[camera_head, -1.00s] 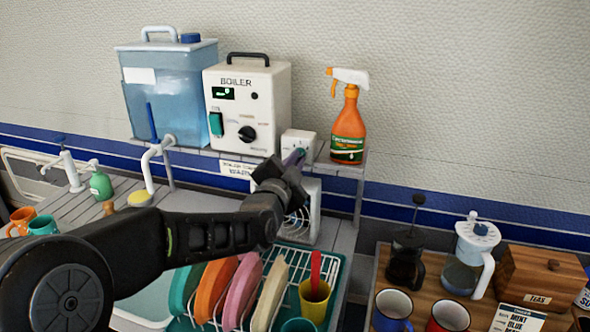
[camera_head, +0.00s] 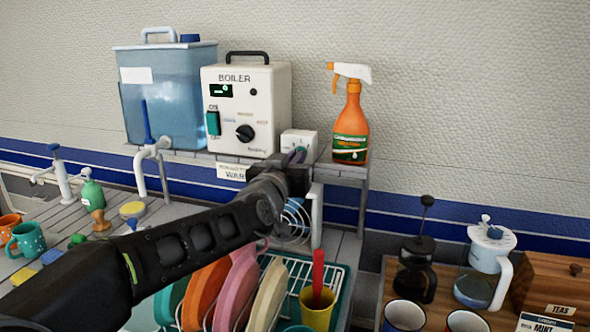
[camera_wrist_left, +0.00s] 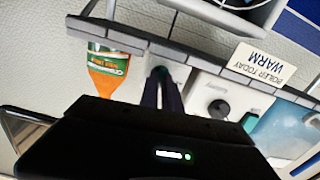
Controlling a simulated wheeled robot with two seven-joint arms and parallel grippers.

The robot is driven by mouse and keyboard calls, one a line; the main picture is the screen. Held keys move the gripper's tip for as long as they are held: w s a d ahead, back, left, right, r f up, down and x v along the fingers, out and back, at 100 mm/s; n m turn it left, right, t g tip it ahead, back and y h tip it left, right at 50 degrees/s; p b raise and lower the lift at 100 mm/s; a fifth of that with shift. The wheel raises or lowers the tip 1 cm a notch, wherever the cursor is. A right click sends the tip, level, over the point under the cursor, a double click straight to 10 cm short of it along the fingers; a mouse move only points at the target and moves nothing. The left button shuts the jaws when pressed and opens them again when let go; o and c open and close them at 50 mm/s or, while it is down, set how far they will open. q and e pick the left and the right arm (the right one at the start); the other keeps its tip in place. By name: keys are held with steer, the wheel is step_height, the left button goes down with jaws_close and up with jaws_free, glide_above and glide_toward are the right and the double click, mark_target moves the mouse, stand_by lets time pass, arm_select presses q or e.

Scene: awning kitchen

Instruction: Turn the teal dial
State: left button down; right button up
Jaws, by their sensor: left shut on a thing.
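The small white box (camera_head: 304,139) stands on the shelf between the boiler and the orange spray bottle. The teal dial is on its front, mostly hidden behind my fingers. My left gripper (camera_head: 297,156) reaches up to the front of this box, its fingers shut on the dial. In the left wrist view the two dark fingers (camera_wrist_left: 162,84) run close together up to the face of the box (camera_wrist_left: 178,69), and the dial is barely visible between their tips. How far the dial is turned cannot be told. My right gripper is not in view.
The white boiler (camera_head: 240,90), with a green switch and black knob, stands left of the box. The spray bottle (camera_head: 350,130) is close on the right. Below are a dish rack (camera_head: 335,285) with plates and a yellow cup (camera_head: 318,308). A blue water tank (camera_head: 165,100) stands left.

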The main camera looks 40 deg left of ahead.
arm_select(q)
steer(key=n+b, duration=0.4)
steer(key=n, duration=0.6)
steer(key=shift+f+n, duration=0.1)
steer(key=shift+n, duration=0.3)
steer(key=c, duration=1.6)
jaws_free()
steer(key=shift+o, duration=0.2)
steer(key=shift+s, duration=0.1)
steer(key=v, duration=0.7)
steer(key=shift+s+p, duration=0.3)
steer(key=shift+p, duration=0.1)
